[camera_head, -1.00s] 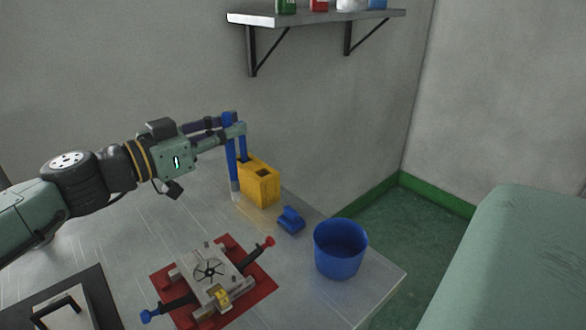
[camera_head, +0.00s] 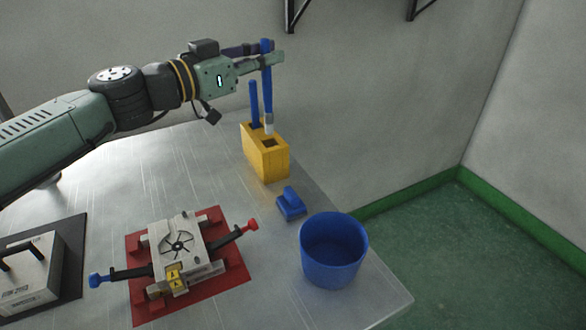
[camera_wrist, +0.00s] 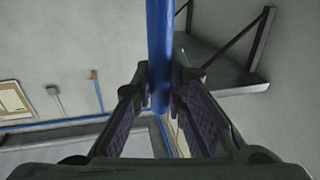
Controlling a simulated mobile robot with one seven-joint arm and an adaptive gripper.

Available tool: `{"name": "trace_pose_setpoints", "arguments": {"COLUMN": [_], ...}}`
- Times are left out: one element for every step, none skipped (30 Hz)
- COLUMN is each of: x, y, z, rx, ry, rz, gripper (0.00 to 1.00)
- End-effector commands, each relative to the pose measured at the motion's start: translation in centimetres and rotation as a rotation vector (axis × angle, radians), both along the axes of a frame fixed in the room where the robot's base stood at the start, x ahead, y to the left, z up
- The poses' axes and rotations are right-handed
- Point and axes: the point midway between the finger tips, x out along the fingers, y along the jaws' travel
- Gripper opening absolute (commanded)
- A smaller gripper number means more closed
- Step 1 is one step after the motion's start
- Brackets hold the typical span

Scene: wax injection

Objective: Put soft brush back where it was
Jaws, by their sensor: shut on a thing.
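My gripper (camera_head: 266,52) is shut on the upper part of the blue handle of the soft brush (camera_head: 267,92). The brush hangs upright with its pale bristle end down, at or just above the top of the yellow holder (camera_head: 266,163). I cannot tell whether its tip is inside the front opening. Another blue-handled tool (camera_head: 254,103) stands in the holder's rear opening. In the wrist view the brush handle (camera_wrist: 160,55) runs vertically between my gripper's fingers (camera_wrist: 161,105).
A mold with clamps (camera_head: 178,243) lies on a red mat (camera_head: 236,276). A black-handled box (camera_head: 30,274) is at left. The table's (camera_head: 110,178) back left is clear.

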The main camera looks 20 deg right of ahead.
Motion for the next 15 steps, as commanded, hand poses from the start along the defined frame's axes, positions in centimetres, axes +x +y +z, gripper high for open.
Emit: {"name": "trace_pose_setpoints", "arguments": {"x": [0.1,0.1,0.2,0.2,0.1,0.1,0.2,0.2,0.1,0.1,0.1,0.1,0.1,0.1,0.2], "y": [0.2,0.2,0.3,0.3,0.3,0.3,0.3,0.3,0.2,0.2,0.2,0.2,0.2,0.2,0.2], "z": [-0.2,-0.5,-1.0,-1.6,-2.1,-2.9,-3.5,-4.0,-4.7,-5.1,-5.4,-5.8,-6.0,-6.2,-6.5], "rx": [-0.001,-0.001,-0.001,-0.002,-0.003,-0.003,-0.004,-0.003,-0.003,-0.002,-0.003,-0.002,-0.001,-0.001,-0.001], "ry": [0.001,0.001,0.002,0.003,0.004,0.003,0.004,0.004,0.002,0.001,0.002,0.001,0.001,0.001,0.000], "rz": [0.004,0.005,0.006,0.006,0.005,0.005,0.006,0.006,0.005,0.004,0.005,0.005,0.006,0.006,0.006], "gripper": [0.00,0.00,0.00,0.00,0.00,0.00,0.00,0.00,0.00,0.00,0.00,0.00,0.00,0.00,0.00]}}
